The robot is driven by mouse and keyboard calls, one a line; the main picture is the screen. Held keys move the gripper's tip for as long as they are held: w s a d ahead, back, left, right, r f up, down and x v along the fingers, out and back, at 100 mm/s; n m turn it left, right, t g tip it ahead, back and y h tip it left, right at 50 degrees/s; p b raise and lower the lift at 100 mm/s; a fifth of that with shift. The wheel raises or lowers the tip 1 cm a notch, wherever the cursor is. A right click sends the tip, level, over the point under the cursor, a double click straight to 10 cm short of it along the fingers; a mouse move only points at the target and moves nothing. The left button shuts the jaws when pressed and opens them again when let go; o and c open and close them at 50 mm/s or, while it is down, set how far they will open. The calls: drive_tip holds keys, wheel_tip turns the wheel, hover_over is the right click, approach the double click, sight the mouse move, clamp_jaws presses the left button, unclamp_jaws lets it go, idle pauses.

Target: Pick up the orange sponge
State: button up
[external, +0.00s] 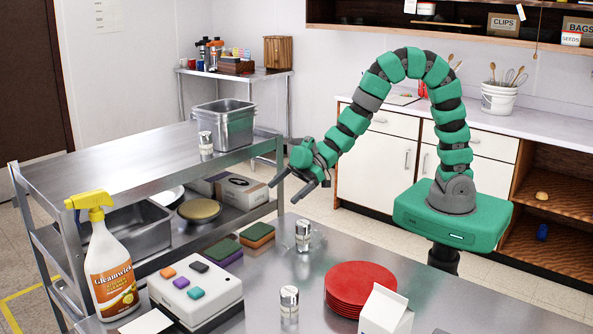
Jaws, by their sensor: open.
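The orange sponge (257,238) lies flat at the far left edge of the steel table (265,273), with a dark green scouring layer on top.
A glass shaker (303,236) stands just right of the orange sponge; another (289,300) stands nearer. A white button box (195,298), spray bottle (107,262), red plates (353,288) and white carton (386,311) share the table. A steel cart (130,163) stands behind, left.

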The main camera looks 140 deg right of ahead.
wheel_tip(320, 180, down, 3)
drive_tip(key=s, duration=0.2)
approach(260, 229)
drive_tip(key=w, duration=0.1)
drive_tip(key=w+d+f, duration=0.1)
drive_tip(key=w, duration=0.1)
drive_tip(key=shift+d+y+b, duration=0.2)
drive_tip(key=shift+y+b, duration=0.1)
drive_tip(key=shift+b, duration=0.05)
drive_tip(key=shift+f+x, duration=0.2)
drive_tip(key=shift+x, duration=2.9)
drive_tip(key=shift+s+a+r, duration=0.1)
drive_tip(key=shift+a, duration=0.05)
drive_tip(key=c, duration=1.2)
